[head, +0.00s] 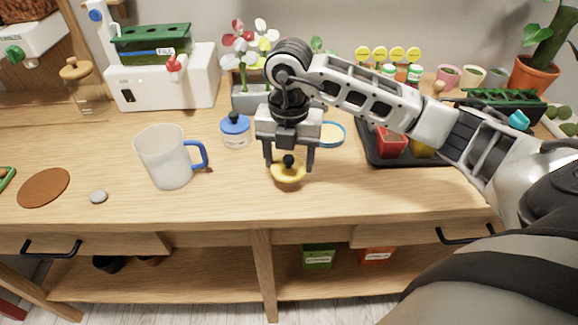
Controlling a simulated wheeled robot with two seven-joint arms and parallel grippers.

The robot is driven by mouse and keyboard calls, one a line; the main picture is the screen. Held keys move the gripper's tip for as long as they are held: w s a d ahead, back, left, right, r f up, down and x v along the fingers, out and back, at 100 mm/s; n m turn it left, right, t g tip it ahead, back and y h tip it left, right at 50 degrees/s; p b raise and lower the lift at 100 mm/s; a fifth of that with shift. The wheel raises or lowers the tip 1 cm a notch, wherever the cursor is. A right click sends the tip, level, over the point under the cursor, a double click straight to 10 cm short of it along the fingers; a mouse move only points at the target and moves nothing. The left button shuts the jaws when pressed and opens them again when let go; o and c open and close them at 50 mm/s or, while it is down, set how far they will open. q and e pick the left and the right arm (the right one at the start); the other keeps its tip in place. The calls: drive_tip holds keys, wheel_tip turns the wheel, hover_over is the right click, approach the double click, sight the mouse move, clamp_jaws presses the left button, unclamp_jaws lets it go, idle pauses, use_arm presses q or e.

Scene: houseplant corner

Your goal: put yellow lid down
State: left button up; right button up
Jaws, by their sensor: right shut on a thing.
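The yellow lid (288,173) is a small round disc with a dark knob on top. My right gripper (289,162) reaches down from above and is shut on the lid's dark knob. The lid is at or just above the wooden worktop (225,190), near its front middle; I cannot tell whether it touches the wood. My left gripper is not in view.
A black tray (378,159) with colored pots is to the right. The front strip of worktop around the lid is clear.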

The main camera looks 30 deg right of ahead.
sight(289, 169)
wheel_tip(289, 169, down, 2)
drive_tip(key=shift+f+p, duration=0.25)
drive_tip(key=shift+p, duration=0.1)
drive_tip(key=shift+f, duration=0.5)
drive_tip(key=o, duration=0.8)
drive_tip(key=shift+c, duration=0.2)
drive_tip(key=shift+o, duration=0.9)
drive_tip(key=shift+r, duration=0.15)
wheel_tip(289, 169, up, 11)
drive_tip(key=shift+r+b, duration=0.1)
drive_tip(key=shift+b, duration=0.2)
drive_tip(key=shift+r, duration=0.45)
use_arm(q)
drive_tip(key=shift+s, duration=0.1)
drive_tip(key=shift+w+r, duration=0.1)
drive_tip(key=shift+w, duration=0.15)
